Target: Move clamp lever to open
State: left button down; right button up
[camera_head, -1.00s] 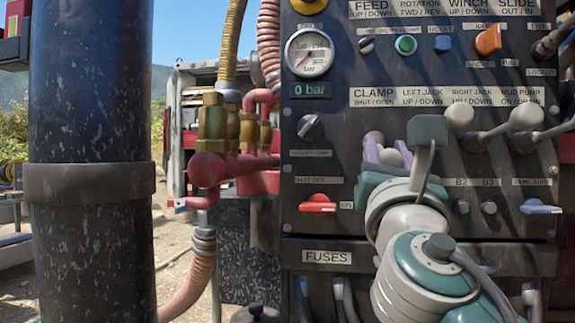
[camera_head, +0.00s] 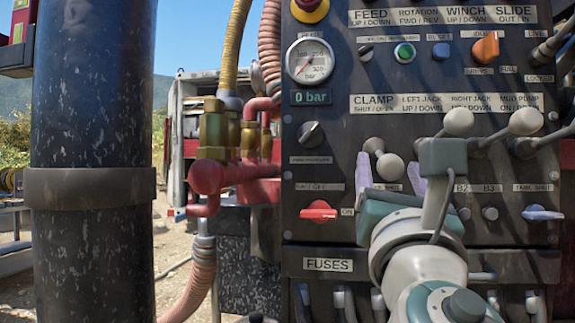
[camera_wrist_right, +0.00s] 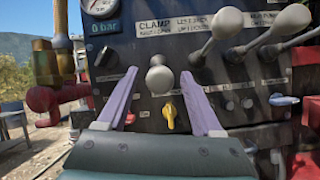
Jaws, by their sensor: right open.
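The clamp lever (camera_head: 390,167) has a grey ball knob and sticks out of the black control panel (camera_head: 335,215) below the CLAMP SHUT / OPEN label. My right gripper (camera_head: 389,162) is open, with its two lilac fingers spread left and right of the lever's knob in the picture. In the right wrist view the lever (camera_wrist_right: 160,79) appears between the open fingers (camera_wrist_right: 160,72). I see no finger clearly touching it. How deep the fingers reach along the lever is hard to tell. My left gripper is not in view.
More grey ball-ended levers (camera_head: 458,121) stand close to the right. A red switch (camera_head: 318,211) is left of my gripper, and a yellow switch (camera_wrist_right: 169,115) shows below the lever. A thick dark pipe (camera_head: 92,120) stands at the left, with brass and red fittings (camera_head: 213,140) between.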

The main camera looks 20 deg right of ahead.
jog(key=b+v, duration=0.1)
jog(key=v, duration=0.4)
jog(key=shift+f, duration=0.15)
jog(key=shift+s+a, duration=0.25)
jog(key=shift+s, duration=0.1)
